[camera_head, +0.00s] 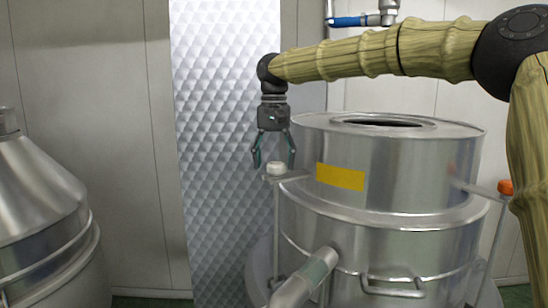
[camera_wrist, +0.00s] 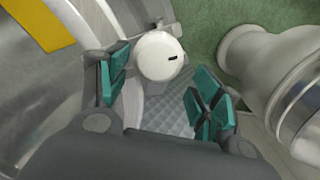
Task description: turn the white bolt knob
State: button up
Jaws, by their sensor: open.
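The white bolt knob (camera_head: 276,168) sits on top of a bolt at the left side of the steel tank (camera_head: 400,165). In the wrist view the white bolt knob (camera_wrist: 160,56) is round, with a small dark slot mark on its top. My gripper (camera_head: 273,163) points down just above the knob, its fingers apart. In the wrist view my gripper (camera_wrist: 160,88) shows teal finger pads on either side, with the knob lying between and a little beyond them. It holds nothing. I cannot tell whether a finger touches the knob.
An orange knob (camera_head: 505,187) stands at the tank's right side. A yellow label (camera_head: 340,177) is on the tank wall, close to my gripper. A steel pipe (camera_head: 305,280) and a handle (camera_head: 393,288) stick out below. Another cone-topped vessel (camera_head: 40,200) stands at the left.

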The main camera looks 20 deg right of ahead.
aim_at(279, 164)
jog(key=shift+s+d, duration=0.1)
jog(key=shift+s, duration=0.45)
jog(key=shift+s+r, duration=0.25)
jog(key=shift+s, duration=0.3)
jog(key=shift+s+r, duration=0.2)
jog(key=shift+s, duration=0.35)
jog(key=shift+w+f, duration=0.3)
jog(key=shift+w, duration=0.2)
jog(key=shift+w+f, duration=0.25)
jog(key=shift+w, duration=0.2)
jog(key=c, duration=0.6)
jog(key=shift+w, duration=0.2)
jog(key=c, duration=0.3)
jog(key=shift+s+r, duration=0.1)
jog(key=shift+s, duration=0.1)
jog(key=shift+c, duration=0.6)
